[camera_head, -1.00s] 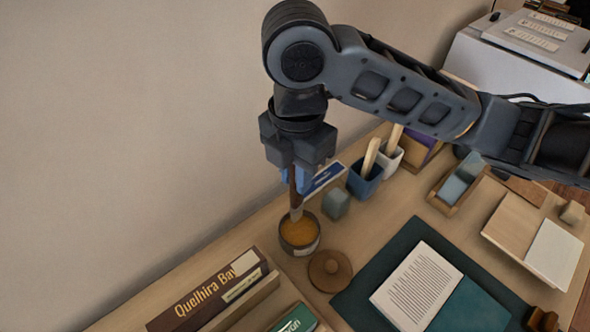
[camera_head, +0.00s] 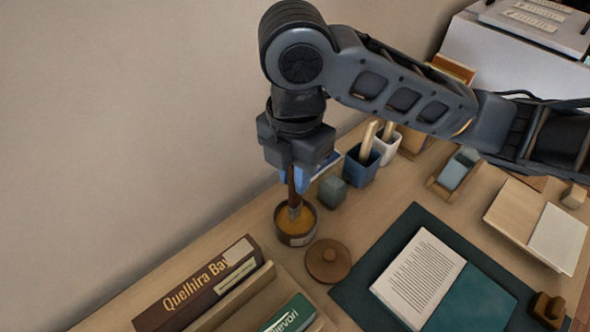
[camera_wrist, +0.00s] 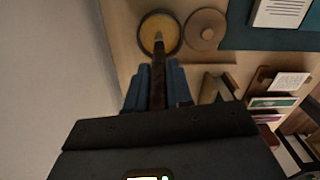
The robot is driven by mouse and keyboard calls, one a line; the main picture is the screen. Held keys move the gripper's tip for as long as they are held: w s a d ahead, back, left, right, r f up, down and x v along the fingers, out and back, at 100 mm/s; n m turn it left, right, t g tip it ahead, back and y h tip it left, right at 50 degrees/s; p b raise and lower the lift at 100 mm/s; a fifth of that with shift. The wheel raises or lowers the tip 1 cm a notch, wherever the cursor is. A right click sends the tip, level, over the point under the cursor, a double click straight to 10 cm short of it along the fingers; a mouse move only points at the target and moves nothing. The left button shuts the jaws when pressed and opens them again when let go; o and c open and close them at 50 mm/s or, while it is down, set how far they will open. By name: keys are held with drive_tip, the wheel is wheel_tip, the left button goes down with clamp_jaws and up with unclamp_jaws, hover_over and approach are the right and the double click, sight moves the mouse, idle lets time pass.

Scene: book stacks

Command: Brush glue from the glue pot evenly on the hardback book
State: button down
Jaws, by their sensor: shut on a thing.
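My gripper (camera_head: 296,178) is shut on the dark handle of a brush (camera_head: 294,207), which points down. The brush tip is inside the glue pot (camera_head: 297,240), at or in the amber glue; how deep is hard to tell. In the wrist view the brush (camera_wrist: 158,75) runs between the blue fingers to the glue pot (camera_wrist: 142,40). The hardback book (camera_head: 418,275) lies open on a dark green mat (camera_head: 352,290), with a printed page on the left and a teal cover side on the right.
A round wooden lid (camera_head: 327,261) lies beside the pot. A rack with upright books (camera_head: 200,287) stands at the front left. A blue cup (camera_head: 362,166), a white cup (camera_head: 387,148) and a small green block (camera_head: 332,191) stand behind. Boards (camera_head: 520,222) lie at the right.

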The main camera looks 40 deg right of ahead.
drive_tip(key=shift+f+b, duration=0.55)
drive_tip(key=shift+f, duration=0.05)
idle(1.6)
drive_tip(key=shift+r+p, duration=3.05)
drive_tip(key=shift+r, duration=0.55)
drive_tip(key=shift+f, duration=0.15)
wheel_tip(320, 180, down, 7)
drive_tip(key=b, duration=0.6)
